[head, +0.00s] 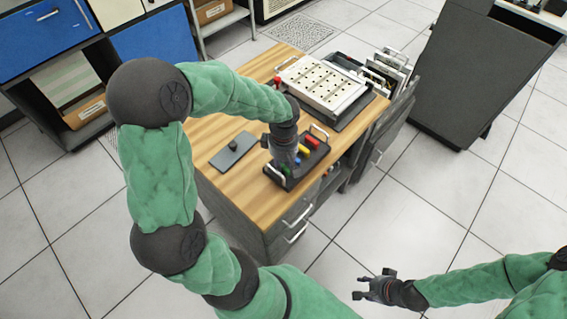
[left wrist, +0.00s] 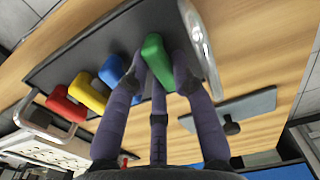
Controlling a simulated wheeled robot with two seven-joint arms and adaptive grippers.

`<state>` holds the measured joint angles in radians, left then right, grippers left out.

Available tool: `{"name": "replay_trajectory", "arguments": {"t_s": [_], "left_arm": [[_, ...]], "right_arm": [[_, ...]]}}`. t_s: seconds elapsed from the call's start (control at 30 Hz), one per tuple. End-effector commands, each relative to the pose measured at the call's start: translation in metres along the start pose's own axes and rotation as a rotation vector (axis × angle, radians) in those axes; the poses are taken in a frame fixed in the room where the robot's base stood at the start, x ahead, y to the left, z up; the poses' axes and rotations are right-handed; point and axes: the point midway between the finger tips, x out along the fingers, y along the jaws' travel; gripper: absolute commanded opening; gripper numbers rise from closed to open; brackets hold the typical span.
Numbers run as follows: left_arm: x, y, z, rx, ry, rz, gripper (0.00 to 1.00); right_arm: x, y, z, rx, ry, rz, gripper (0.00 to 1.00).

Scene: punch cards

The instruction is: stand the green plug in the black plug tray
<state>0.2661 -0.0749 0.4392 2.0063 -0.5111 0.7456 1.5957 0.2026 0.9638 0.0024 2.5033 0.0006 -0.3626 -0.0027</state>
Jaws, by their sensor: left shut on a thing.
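The green plug (head: 285,171) is between the fingers of my left gripper (left wrist: 158,75), which is shut on it. In the left wrist view the green plug (left wrist: 155,52) is over one end of the black plug tray (left wrist: 80,48), near a metal handle. I cannot tell whether its lower end touches the tray. The black plug tray (head: 318,153) lies on the wooden desk top, with blue, yellow (head: 304,149) and red (head: 312,141) plugs in a row. My right gripper (head: 362,288) is open and empty, over the floor in front of the desk.
A grey plate with a black knob (head: 233,152) lies on the desk left of the tray. A white panel with holes (head: 324,82) stands behind, with a small red-topped item (head: 277,81) beside it. The desk's near left part is bare.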

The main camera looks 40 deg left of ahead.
Motion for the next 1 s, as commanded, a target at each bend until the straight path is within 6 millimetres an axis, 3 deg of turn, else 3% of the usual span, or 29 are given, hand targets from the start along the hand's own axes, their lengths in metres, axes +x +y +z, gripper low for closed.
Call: {"name": "replay_trajectory", "arguments": {"t_s": [0.17,0.2,0.3,0.7,0.87,1.0], "left_arm": [[0.002,-0.001,0.001,0.002,-0.001,-0.004,0.04],[0.003,-0.001,0.001,0.002,-0.002,-0.004,0.3],[0.003,-0.001,0.001,0.002,-0.002,-0.005,0.52],[-0.003,0.0,0.0,0.001,0.0,-0.001,0.52],[-0.025,0.001,0.0,0.0,0.001,0.002,0.52],[-0.054,0.001,0.0,0.0,0.001,0.004,0.52]], "right_arm": [[0.0,0.0,0.0,0.0,0.0,0.0,0.4],[0.0,0.0,0.0,0.0,0.0,0.0,0.4],[0.0,0.0,0.0,0.0,0.0,0.0,0.4],[0.0,0.0,0.0,0.0,0.0,0.0,0.4],[0.0,0.0,0.0,0.0,0.0,0.0,0.4],[0.0,0.0,0.0,0.0,0.0,0.0,0.4]]}}
